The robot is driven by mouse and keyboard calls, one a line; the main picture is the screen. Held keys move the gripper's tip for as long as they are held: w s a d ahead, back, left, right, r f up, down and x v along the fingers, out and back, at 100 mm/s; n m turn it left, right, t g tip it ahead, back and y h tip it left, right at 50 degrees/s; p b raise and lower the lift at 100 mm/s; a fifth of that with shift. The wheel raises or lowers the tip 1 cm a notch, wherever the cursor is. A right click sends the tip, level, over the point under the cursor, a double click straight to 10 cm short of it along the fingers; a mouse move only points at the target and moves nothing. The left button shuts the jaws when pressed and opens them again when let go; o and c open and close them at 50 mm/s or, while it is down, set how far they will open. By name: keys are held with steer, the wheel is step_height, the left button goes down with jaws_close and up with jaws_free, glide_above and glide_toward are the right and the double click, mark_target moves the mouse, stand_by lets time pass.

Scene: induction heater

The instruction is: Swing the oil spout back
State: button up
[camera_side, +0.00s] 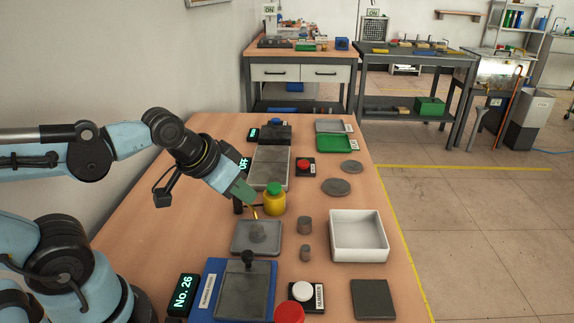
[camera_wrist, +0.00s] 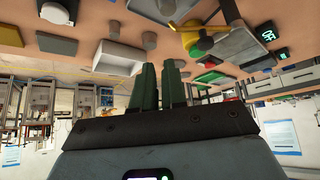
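A yellow oil bottle (camera_side: 274,203) with a green cap stands on the table behind a grey plate (camera_side: 238,247). Its thin orange-yellow spout (camera_side: 254,211) points down towards a low grey round piece (camera_side: 258,232) on that plate. My gripper (camera_side: 243,190) is just above and left of the spout, close to the bottle; I cannot tell if it touches. In the wrist view, which is upside down, my green fingers (camera_wrist: 158,66) are close together with nothing visible between them. The bottle's green cap (camera_wrist: 199,47) shows to their right.
Two grey cylinders (camera_side: 305,225) and a white open box (camera_side: 358,251) stand to the right. A long grey plate (camera_side: 269,167) and red button (camera_side: 305,166) lie behind. A blue fixture (camera_side: 208,291) is in front. Bare table lies left.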

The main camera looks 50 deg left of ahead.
steer(key=shift+o, duration=1.2)
steer(key=shift+w+a+r+n, duration=0.15)
steer(key=shift+r+n, duration=0.1)
steer(key=shift+n, duration=0.15)
steer(key=o, duration=0.4)
steer(key=r+n+g, duration=0.1)
steer(key=n, duration=0.1)
steer(key=w+a+r+n+g, duration=0.1)
steer(key=n, duration=0.1)
steer(key=w+a+r+n, duration=0.1)
steer(key=n, duration=0.1)
steer(key=shift+a+r+g, duration=0.15)
steer(key=shift+a+g, duration=0.05)
steer(key=shift+g, duration=0.2)
steer(key=shift+o, duration=0.2)
steer(key=shift+w+a+r+n+g, duration=1.45)
steer(key=shift+a+n+g, duration=0.65)
steer(key=shift+n, duration=3.4)
step_height(320, 180, down, 11)
steer(key=shift+f, duration=0.2)
jaws_close()
